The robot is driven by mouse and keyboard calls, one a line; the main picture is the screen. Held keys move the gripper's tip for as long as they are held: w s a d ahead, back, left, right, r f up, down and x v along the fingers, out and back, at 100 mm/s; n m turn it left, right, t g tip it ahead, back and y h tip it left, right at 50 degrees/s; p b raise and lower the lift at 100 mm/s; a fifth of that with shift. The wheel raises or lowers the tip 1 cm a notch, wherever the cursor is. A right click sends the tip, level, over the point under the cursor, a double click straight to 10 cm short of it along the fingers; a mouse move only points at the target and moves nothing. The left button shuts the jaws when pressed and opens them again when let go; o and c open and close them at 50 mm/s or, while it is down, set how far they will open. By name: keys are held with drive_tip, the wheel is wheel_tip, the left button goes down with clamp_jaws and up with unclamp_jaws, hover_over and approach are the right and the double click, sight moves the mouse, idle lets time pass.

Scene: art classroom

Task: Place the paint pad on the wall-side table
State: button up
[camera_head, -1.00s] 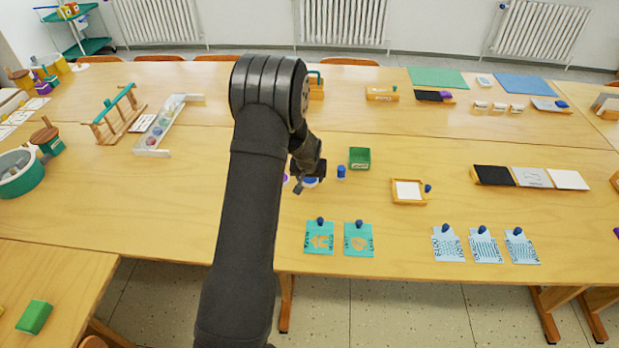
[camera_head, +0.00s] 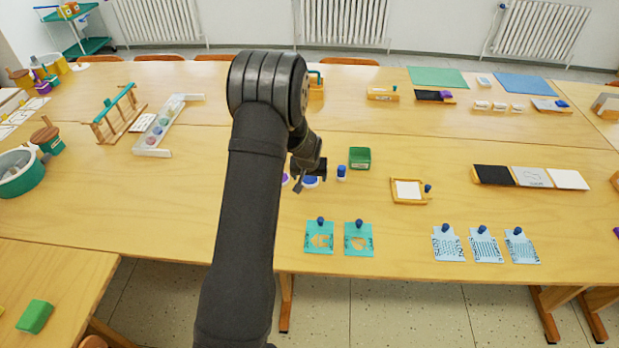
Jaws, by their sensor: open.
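My gripper (camera_head: 300,183) is open above the middle of the near table (camera_head: 150,215), partly hidden by my dark arm. Just beside and under its fingers is a round white piece with a blue top (camera_head: 311,182); a purple-topped one (camera_head: 285,179) shows at the arm's edge. A small blue-topped bottle-like piece (camera_head: 341,173) stands to the right. I cannot tell for sure which of these is the paint pad. Contact with the fingers cannot be made out. The wall-side table (camera_head: 230,75) runs behind, towards the radiators.
Teal cards (camera_head: 319,237) lie in front. The wall-side table carries a wooden block (camera_head: 382,94), green mat (camera_head: 438,78) and blue mat (camera_head: 525,84). Its surface around the middle is partly free.

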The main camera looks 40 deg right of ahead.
drive_tip(key=v, duration=1.1)
drive_tip(key=shift+f, duration=0.15)
drive_tip(key=x, duration=1.2)
drive_tip(key=shift+r, duration=1.65)
drive_tip(key=shift+f, duration=0.15)
